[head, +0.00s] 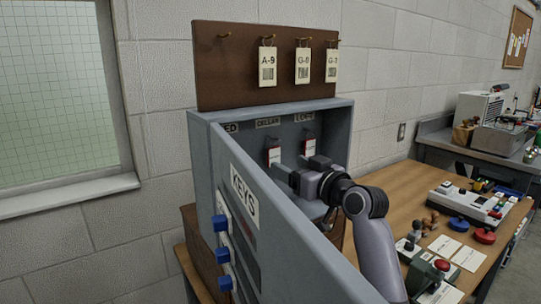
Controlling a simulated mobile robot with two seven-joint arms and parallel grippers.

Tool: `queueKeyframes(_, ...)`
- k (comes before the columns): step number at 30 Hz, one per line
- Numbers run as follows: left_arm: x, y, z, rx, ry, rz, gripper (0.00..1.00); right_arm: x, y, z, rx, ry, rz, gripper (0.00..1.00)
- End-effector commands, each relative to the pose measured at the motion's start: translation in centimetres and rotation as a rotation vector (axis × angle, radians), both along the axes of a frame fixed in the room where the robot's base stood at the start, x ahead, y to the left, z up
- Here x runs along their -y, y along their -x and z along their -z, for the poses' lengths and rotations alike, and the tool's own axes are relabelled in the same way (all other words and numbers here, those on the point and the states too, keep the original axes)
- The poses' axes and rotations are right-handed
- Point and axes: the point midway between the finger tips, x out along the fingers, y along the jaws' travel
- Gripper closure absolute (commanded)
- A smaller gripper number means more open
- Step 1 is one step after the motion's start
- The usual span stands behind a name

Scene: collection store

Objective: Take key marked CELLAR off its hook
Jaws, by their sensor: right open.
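The grey key cabinet (330,106) stands on the wooden table with its door (300,232), marked KEYS, swung open towards me. Inside, the CELLAR label (268,122) sits above a hook, where a key with a white and red tag (273,156) hangs. A second tagged key (309,147) hangs to its right under a partly hidden label. My right gripper (293,173) is open inside the cabinet, in front of and just below these tags. I cannot tell whether it touches one. The cabinet's lower inside is hidden by the door and my right arm. My left gripper is not in view.
A brown hook board (230,70) with several paper tags rises behind the cabinet. The open door, with blue-and-white fittings on it, stands close at the left of my arm. Stamps, cards and a tray of small items (465,204) crowd the table (385,180) at right.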

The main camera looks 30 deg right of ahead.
Motion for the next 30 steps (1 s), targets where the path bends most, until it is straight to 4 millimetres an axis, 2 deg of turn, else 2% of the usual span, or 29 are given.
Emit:
queueKeyframes(15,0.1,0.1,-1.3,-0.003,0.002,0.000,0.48,-0.8,-5.1,0.2,0.001,-0.001,0.000,0.32)
queueKeyframes(26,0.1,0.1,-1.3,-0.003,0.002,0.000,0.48,-0.9,-5.8,0.4,0.000,0.001,0.001,0.32)
queueKeyframes(27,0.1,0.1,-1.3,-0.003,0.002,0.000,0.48,-0.9,-5.8,0.4,0.000,0.001,0.001,0.35)
queueKeyframes(29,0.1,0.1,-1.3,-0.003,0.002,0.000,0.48,-0.9,-5.7,0.4,0.000,0.001,0.001,0.55)
queueKeyframes(30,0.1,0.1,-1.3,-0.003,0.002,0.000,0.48,-0.9,-5.7,0.4,0.000,0.001,0.001,0.68)
